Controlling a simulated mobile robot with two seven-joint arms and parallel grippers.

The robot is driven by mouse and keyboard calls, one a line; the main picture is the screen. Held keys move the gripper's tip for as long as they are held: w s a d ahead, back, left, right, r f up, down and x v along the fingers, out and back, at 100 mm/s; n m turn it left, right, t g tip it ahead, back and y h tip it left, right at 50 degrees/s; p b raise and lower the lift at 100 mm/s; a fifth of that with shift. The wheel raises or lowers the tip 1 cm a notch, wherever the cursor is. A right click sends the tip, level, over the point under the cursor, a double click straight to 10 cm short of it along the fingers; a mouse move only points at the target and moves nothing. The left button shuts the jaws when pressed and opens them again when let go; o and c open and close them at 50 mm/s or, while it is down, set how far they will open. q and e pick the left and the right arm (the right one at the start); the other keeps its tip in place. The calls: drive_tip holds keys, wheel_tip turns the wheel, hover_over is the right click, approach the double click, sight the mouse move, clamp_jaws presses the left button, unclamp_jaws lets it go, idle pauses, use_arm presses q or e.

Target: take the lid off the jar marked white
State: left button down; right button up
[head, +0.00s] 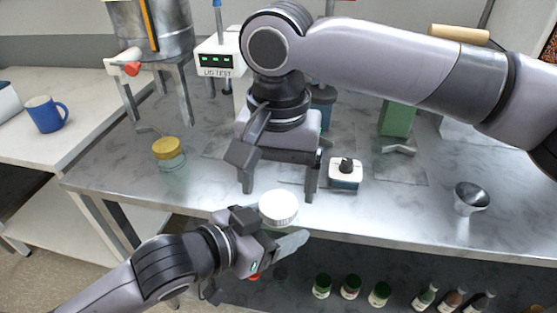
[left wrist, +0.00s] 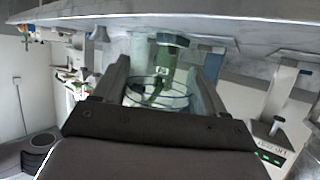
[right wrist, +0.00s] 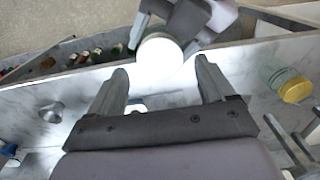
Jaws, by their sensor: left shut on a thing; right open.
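A jar with a round white lid (head: 278,206) is at the table's front edge in the head view. The white lid also shows in the right wrist view (right wrist: 160,58). My left gripper (head: 280,238) is shut on the jar below the lid. The left wrist view shows the clear glass jar body (left wrist: 157,96) between the fingers. My right gripper (head: 278,192) is open just above and behind the lid, fingers pointing down. In the right wrist view the right fingers (right wrist: 163,78) stand apart, with the lid beyond the tips. Any marking on the jar cannot be read.
A jar with a yellow lid (head: 168,153) stands at the left of the table. A metal funnel (head: 470,198) stands farther right.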

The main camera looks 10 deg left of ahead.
sight(278, 204)
drive_tip(key=shift+f, duration=1.6)
drive_tip(key=c, duration=1.1)
drive_tip(key=o, duration=1.2)
drive_tip(key=shift+r, duration=0.1)
